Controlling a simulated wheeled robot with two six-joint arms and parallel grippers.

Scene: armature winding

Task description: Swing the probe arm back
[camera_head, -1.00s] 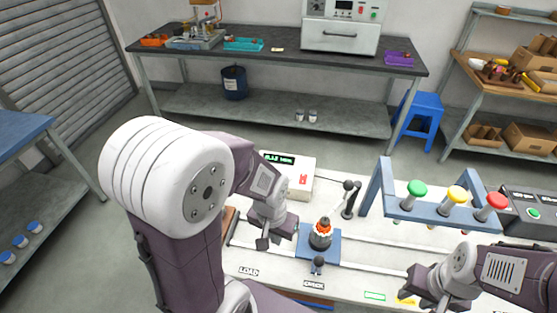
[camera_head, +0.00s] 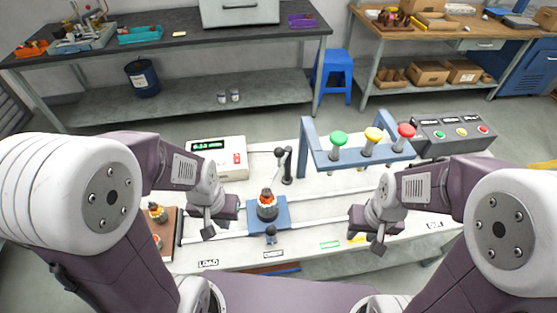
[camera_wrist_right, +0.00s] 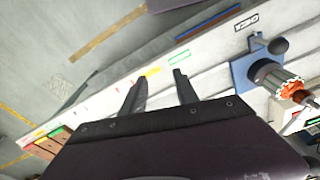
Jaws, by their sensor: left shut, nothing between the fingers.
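The probe arm (camera_head: 286,167), a dark upright post with a black ball knob, stands behind the blue fixture plate (camera_head: 284,217). An armature with an orange-red winding (camera_head: 267,203) stands upright on that plate, and it also shows in the right wrist view (camera_wrist_right: 277,78). A small black knob (camera_head: 271,234) stands at the plate's front edge. My left gripper (camera_head: 208,232) is shut and empty, left of the plate above the bench. My right gripper (camera_head: 377,245) is right of the plate, with its two fingers apart and empty in the right wrist view (camera_wrist_right: 159,78).
A meter box (camera_head: 217,158) with a green display stands behind my left gripper. A blue frame (camera_head: 360,156) with green, yellow and red knobs stands behind right. A wooden tray (camera_head: 166,240) with armatures is at left. A button panel (camera_head: 452,133) is at far right.

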